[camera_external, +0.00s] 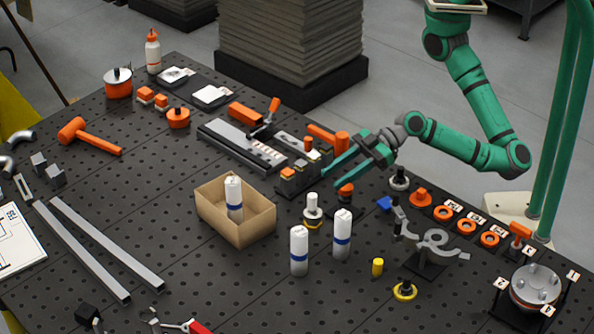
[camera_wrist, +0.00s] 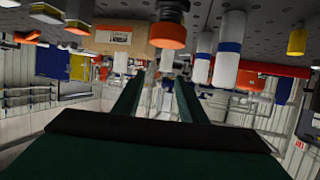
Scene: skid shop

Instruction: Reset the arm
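My arm (camera_external: 475,100) is green with dark joints and reaches in from the right over the perforated black bench. My gripper (camera_external: 333,180) is open, its two green fingers pointing left, above the middle of the bench. Its fingers also show apart in the wrist view (camera_wrist: 159,88), with only background between them. I see nothing held. The wrist view is upside down, with the bench top along its upper edge. A cardboard box (camera_external: 250,228) with a white blue-banded bottle (camera_external: 234,195) in it stands to the gripper's left.
Two more white blue-banded bottles (camera_external: 299,250) (camera_external: 342,234) stand in front of the gripper. An orange-handled clamp fixture (camera_external: 250,143) lies behind it. Orange rings (camera_external: 466,226) and a grey bracket (camera_external: 437,240) lie to its right. Two metal bars (camera_external: 105,242) lie at left.

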